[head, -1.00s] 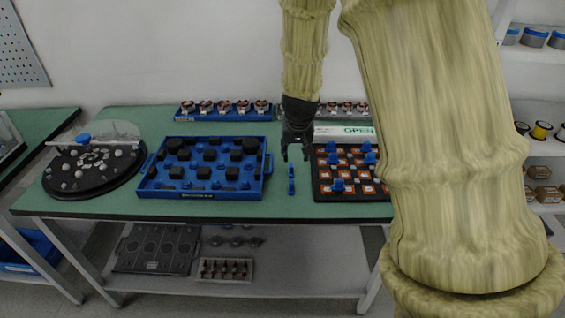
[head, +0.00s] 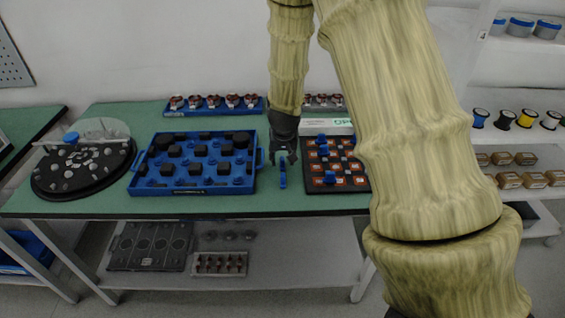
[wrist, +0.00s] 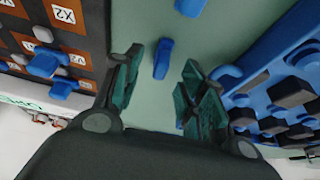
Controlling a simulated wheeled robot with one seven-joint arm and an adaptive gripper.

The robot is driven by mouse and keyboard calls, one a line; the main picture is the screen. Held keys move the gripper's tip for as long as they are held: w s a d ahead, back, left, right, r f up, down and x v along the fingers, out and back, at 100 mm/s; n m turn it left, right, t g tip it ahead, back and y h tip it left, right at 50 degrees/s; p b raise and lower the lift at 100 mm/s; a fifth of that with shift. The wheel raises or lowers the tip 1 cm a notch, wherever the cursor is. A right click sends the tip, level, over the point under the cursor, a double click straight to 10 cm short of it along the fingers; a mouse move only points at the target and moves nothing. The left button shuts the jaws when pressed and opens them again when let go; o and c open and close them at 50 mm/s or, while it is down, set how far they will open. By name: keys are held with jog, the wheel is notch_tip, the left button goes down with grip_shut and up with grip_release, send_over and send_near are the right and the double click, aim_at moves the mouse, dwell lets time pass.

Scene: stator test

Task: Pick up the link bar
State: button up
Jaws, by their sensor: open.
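A small blue bar (wrist: 162,58), which I take to be the link bar, lies on the green table top. In the wrist view it shows between my gripper's two dark fingers, apart from both. A second blue piece (wrist: 190,6) lies just beyond it, cut off by the frame's top edge. In the head view the blue pieces (head: 283,178) run together in a short line just below my gripper (head: 283,158), and I cannot separate them well. My gripper is open and empty, pointing down above the table; its exact height is unclear.
A blue tray (head: 133,184) with black blocks stands left of the gripper. A dark board (head: 310,185) with orange squares and blue pieces lies close on the right. A round black turntable (head: 42,186) sits far left. Only a narrow table strip is free between tray and board.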

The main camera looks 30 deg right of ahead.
jog(key=shift+x, duration=1.2)
grip_shut()
jog(key=shift+r, duration=0.1)
